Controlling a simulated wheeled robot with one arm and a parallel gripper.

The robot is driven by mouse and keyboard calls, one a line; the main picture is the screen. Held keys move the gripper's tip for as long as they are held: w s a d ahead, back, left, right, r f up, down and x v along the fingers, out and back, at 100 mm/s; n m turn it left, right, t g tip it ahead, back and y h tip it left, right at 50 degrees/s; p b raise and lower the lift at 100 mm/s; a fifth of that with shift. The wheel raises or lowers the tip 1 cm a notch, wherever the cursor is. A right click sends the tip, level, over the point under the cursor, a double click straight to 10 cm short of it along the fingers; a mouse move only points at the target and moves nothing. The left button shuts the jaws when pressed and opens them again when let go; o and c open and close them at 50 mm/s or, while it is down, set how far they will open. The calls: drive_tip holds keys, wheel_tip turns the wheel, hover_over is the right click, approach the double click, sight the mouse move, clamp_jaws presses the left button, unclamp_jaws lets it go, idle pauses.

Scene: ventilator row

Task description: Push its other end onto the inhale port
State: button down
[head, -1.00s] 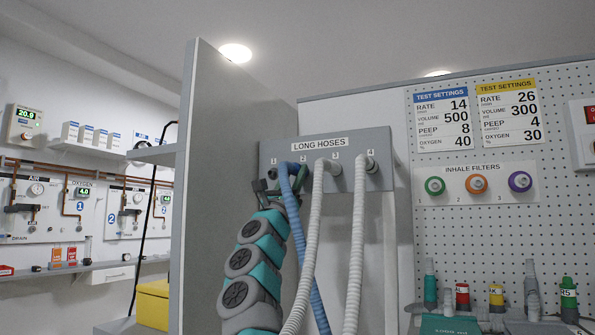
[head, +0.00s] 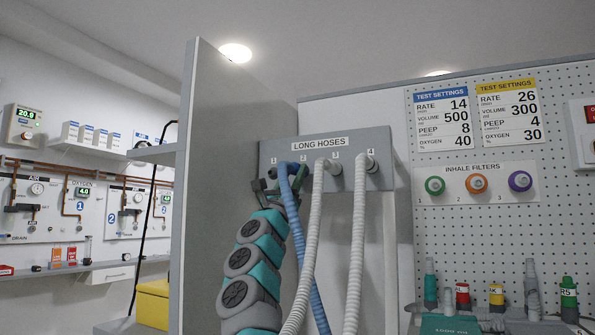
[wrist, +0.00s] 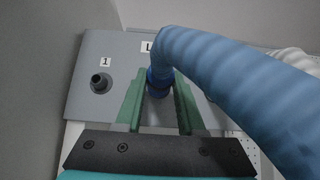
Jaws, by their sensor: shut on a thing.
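A blue corrugated hose (head: 314,287) hangs from the panel marked LONG HOSES (head: 270,151), by the number 2. My gripper (wrist: 158,88) is shut on the blue end cuff (wrist: 157,76) of this hose, with a green finger on each side. In the head view my gripper (head: 280,182) is at the panel's left part, partly hidden by the hose. The cuff is at the panel face; I cannot tell whether it is seated on its peg. The hose's lower end is out of view. I cannot make out an inhale port in either view.
Peg 1 (wrist: 100,83) is bare. Two pale hoses (head: 356,250) hang close to the right of the blue one. A tall grey partition (head: 225,150) stands close at left. Inhale filters (head: 476,183) hang on the pegboard at right, above small bottles (head: 463,295).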

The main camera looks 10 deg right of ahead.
drive_tip(key=shift+f, duration=0.1)
drive_tip(key=s+a+b, duration=0.1)
drive_tip(key=s+b, duration=0.1)
drive_tip(key=s+a+b, duration=0.1)
drive_tip(key=s, duration=0.1)
drive_tip(key=shift+a+b, duration=0.4)
idle(0.6)
idle(0.3)
